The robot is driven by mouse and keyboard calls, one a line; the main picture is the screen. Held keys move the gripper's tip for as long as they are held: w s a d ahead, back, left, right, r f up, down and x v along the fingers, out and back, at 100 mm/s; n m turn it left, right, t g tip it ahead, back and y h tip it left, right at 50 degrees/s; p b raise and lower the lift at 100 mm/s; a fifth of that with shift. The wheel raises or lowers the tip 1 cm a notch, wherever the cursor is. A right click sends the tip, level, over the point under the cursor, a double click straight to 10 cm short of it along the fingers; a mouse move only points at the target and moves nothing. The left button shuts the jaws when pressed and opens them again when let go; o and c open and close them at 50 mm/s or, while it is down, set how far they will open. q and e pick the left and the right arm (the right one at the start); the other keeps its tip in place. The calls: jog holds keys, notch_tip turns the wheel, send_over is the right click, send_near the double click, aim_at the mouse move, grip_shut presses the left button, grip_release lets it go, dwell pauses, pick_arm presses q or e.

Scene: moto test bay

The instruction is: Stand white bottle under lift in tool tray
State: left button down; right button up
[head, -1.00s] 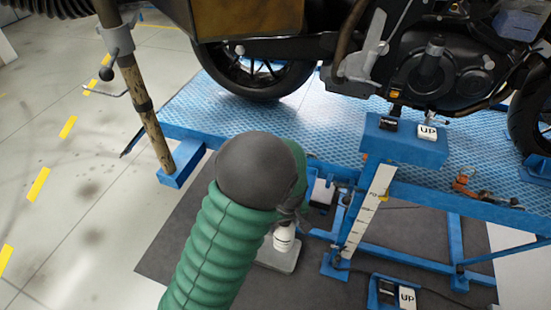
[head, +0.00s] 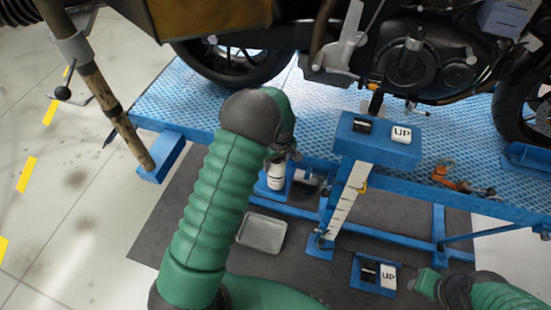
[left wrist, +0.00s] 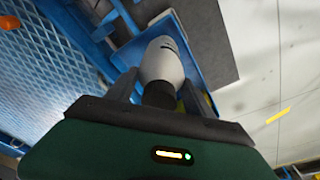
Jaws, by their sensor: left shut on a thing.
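The white bottle (head: 276,177) is upright beneath the edge of the blue lift in the head view. My left gripper (head: 281,156) is shut on its upper part. In the left wrist view the white bottle (left wrist: 162,62) sits between the two fingers, with its dark neck toward the palm. A blue tray-like surface with a raised rim (left wrist: 196,68) lies behind and below the bottle; I cannot tell whether the bottle touches it. My right gripper (head: 428,283) is at the lower right, partly seen, with its fingers unclear.
A grey shallow tray (head: 262,234) lies empty on the dark mat (head: 205,230), nearer than the bottle. The lift platform (head: 300,105) with the motorcycle is above and behind.

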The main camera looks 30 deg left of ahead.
pick_arm(q)
jog(key=w+f, duration=0.1)
jog(key=w+a+f, duration=0.1)
jog(key=a+f, duration=0.1)
jog(key=f, duration=0.1)
jog(key=shift+w+p, duration=0.3)
jog(key=shift+w, duration=0.1)
jog(key=shift+c, duration=2)
grip_release()
jog(key=shift+r, duration=0.15)
